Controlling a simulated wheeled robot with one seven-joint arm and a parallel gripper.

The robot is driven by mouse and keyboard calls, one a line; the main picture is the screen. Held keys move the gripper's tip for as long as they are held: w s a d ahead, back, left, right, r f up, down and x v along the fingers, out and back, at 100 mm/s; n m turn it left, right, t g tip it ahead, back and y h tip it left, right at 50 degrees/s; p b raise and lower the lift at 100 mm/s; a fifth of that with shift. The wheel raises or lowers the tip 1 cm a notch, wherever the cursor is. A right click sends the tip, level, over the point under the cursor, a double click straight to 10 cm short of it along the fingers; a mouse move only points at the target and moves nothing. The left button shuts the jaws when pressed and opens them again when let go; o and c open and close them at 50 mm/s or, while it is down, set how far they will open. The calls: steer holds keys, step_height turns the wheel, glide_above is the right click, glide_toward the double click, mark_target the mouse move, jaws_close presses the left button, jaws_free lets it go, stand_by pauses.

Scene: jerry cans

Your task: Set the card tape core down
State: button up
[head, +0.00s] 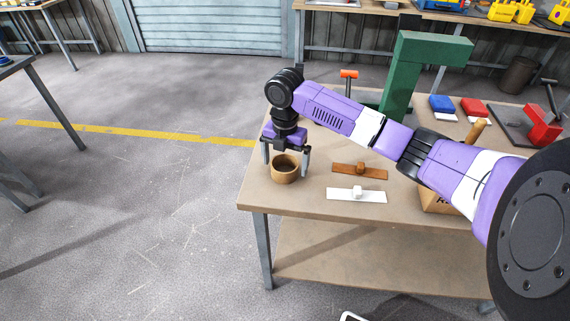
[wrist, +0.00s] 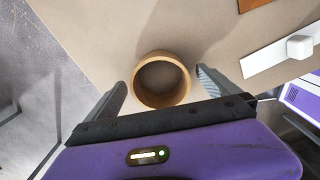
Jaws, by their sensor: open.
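The card tape core (head: 285,174) is a short brown cardboard ring standing upright on the tabletop near the left edge of the workbench (head: 320,185). In the wrist view the core (wrist: 161,98) shows its open round top, between my two fingers and apart from both. My gripper (head: 285,165) points down with its fingers spread to either side of the core. The wrist view also shows my gripper (wrist: 162,82) open, with a gap at each finger.
A brown plate with a knob (head: 360,171) and a white plate with a knob (head: 357,195) lie right of the core. A green press (head: 400,80) stands behind. A cardboard box (head: 436,202) is partly hidden by my arm. The bench's left edge is close to the core.

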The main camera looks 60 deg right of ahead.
step_height(320, 180, up, 11)
steer(key=w+a+f+m+t+y, duration=0.1)
steer(key=w+a+f+t+y, duration=0.15)
steer(key=w+a, duration=0.65)
steer(key=w+a+f+m+t+y, duration=0.2)
steer(key=w+a+t, duration=0.25)
steer(key=a, duration=0.85)
steer(key=w+a+f+m+t, duration=0.1)
steer(key=a+m+t, duration=0.5)
steer(key=a, duration=1)
steer(key=s+a+f+m+h, duration=0.25)
steer(key=s+m, duration=0.25)
steer(key=s, duration=0.5)
steer(key=s+a+f+m+h, duration=0.1)
steer(key=s+f+m, duration=0.3)
steer(key=s, duration=0.5)
steer(key=s+d+r+t, duration=0.1)
steer(key=s+d+r, duration=0.2)
steer(key=s, duration=0.7)
steer(key=s+d+r+m+h, duration=0.1)
steer(key=s+d+r, duration=0.3)
steer(key=s, duration=0.5)
steer(key=shift+s+r+t+b, duration=0.3)
steer(key=shift+s+r+t, duration=0.1)
steer(key=shift+r, duration=0.5)
